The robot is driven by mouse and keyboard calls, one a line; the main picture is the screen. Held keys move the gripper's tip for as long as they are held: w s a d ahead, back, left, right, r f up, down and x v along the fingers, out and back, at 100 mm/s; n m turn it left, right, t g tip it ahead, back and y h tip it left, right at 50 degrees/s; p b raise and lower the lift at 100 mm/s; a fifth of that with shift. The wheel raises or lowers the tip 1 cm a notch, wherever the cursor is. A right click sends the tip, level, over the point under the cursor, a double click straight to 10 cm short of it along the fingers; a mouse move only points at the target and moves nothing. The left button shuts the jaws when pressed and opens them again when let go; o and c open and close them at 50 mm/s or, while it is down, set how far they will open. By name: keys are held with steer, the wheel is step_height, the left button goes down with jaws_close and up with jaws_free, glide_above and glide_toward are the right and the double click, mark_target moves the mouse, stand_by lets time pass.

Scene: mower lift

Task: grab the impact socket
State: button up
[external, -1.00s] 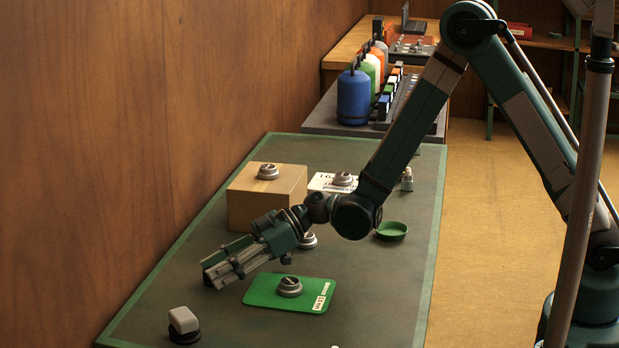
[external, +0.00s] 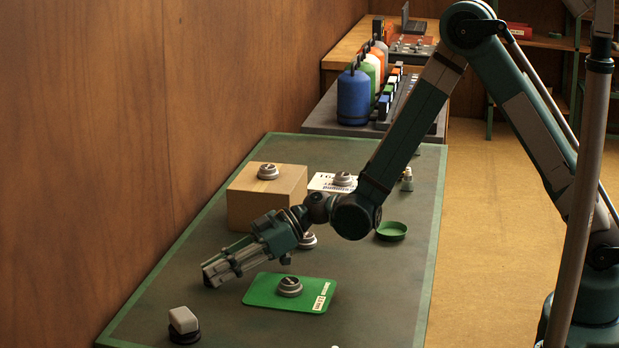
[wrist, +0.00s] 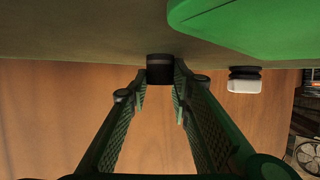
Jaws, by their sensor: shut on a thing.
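The impact socket appears to be the short dark cylinder (wrist: 160,69) between my fingertips in the wrist view. It stands at the table surface, near the wooden wall. My gripper (external: 211,274) reaches low over the left side of the table in the external view, with its fingers drawn together. In the wrist view my gripper (wrist: 161,74) has its two fingers on either side of the dark cylinder and is shut on it.
A green mat (external: 260,291) with a grey round part (external: 290,287) lies just right of my gripper. A pale block on a black base (external: 184,321) stands nearer the camera. A cardboard box (external: 265,205) and green dish (external: 391,231) are farther back. The wall runs close on the left.

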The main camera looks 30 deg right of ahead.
steer(key=shift+r, duration=0.1)
step_height(320, 180, up, 10)
steer(key=p, duration=0.2)
steer(key=shift+p, duration=0.35)
